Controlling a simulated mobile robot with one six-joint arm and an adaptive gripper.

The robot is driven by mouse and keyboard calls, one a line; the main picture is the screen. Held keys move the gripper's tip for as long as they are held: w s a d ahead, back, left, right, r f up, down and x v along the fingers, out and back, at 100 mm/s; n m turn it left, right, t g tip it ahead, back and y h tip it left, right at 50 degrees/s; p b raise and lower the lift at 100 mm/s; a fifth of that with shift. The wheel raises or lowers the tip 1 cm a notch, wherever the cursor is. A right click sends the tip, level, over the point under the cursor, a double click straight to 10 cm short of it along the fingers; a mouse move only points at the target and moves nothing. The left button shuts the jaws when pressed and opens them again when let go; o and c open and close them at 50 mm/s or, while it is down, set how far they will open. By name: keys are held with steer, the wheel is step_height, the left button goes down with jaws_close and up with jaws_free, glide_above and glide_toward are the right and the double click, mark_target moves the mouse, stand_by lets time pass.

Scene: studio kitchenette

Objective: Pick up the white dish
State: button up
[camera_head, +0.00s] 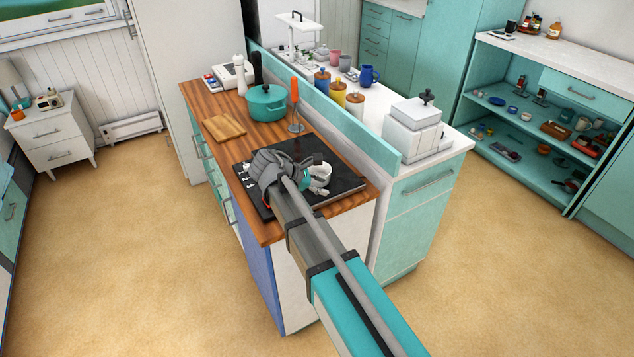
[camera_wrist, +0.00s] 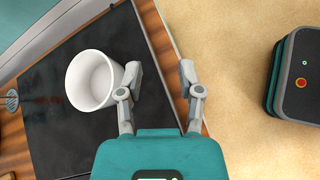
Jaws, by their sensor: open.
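The white dish, a round, deep, cup-like vessel, stands on the black cooktop (camera_wrist: 55,120); its open mouth shows in the wrist view (camera_wrist: 88,82). In the head view the dish (camera_head: 325,170) is partly hidden by my gripper (camera_head: 318,187). My gripper (camera_wrist: 160,76) is open, with nothing between its fingers. In the wrist view the dish lies left of both fingers, close beside the left one. I cannot tell whether that finger touches it.
The cooktop (camera_head: 345,187) sits in a wooden counter (camera_head: 208,95). Behind it are an upright orange-handled utensil (camera_head: 294,91), a teal pot (camera_head: 266,107) and a cutting board (camera_head: 224,128). A raised teal panel (camera_head: 345,118) borders the counter. The counter edge is near my gripper.

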steer(key=a+r+n+t, duration=0.1)
steer(key=a+n, duration=0.1)
steer(key=a, duration=0.3)
steer(key=w+a+r+n+t+h+b, duration=0.1)
steer(key=a+n+t, duration=0.1)
steer(key=a, duration=0.3)
steer(key=shift+a+n+h+b, duration=0.3)
steer(key=shift+n, duration=0.3)
steer(key=shift+d+f, duration=0.1)
steer(key=shift+f, duration=0.05)
steer(key=b+x, duration=0.3)
steer(key=x, duration=0.4)
steer(key=shift+f, duration=0.1)
steer(key=shift+w+d+f, duration=0.15)
steer(key=shift+w+d, duration=0.3)
steer(key=shift+d, duration=0.1)
